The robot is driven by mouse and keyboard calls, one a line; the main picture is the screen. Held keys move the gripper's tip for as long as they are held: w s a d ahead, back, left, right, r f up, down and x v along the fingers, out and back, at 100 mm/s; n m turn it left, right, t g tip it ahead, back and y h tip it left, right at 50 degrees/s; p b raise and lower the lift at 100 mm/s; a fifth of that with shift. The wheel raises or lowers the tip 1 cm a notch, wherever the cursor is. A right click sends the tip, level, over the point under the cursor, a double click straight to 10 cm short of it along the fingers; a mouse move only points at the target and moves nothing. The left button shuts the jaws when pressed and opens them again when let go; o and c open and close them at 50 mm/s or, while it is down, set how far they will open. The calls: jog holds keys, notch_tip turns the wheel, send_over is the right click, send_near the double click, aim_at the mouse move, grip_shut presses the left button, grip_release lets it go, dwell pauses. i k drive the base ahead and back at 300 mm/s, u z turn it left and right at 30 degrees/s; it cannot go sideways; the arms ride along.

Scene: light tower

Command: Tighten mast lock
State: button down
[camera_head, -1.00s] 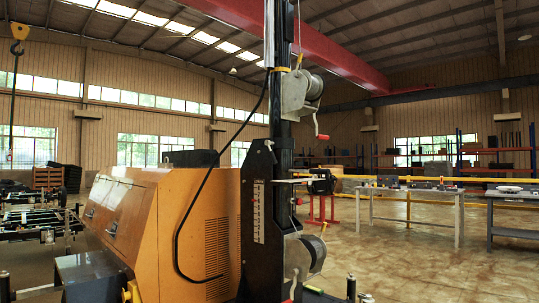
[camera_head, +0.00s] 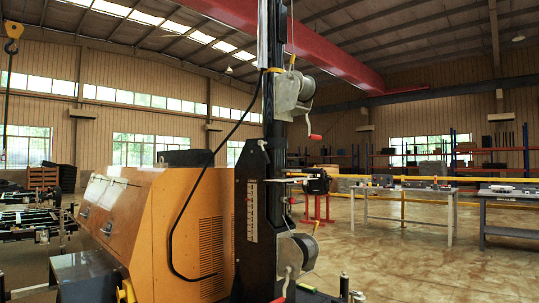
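The light tower's dark mast (camera_head: 274,110) stands upright in the middle of the view. It rises from a black bracket (camera_head: 252,215) with a white scale strip (camera_head: 252,212) on its face. An upper winch (camera_head: 292,95) with a red-handled crank is on the mast's right side. A lower winch (camera_head: 297,252) is near the mast foot. A small knob (camera_head: 262,145) shows at the top of the bracket. I cannot tell for certain which part is the mast lock. My gripper is not in view.
An orange generator housing (camera_head: 155,225) stands directly left of the mast. A black cable (camera_head: 185,205) hangs in front of it. Workbenches (camera_head: 410,192) and a yellow rail (camera_head: 420,218) are at the back right. The floor at right (camera_head: 430,270) is mostly open.

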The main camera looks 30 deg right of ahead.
aim_at(261, 143)
jog(key=z, duration=0.05)
jog(key=i, duration=0.95)
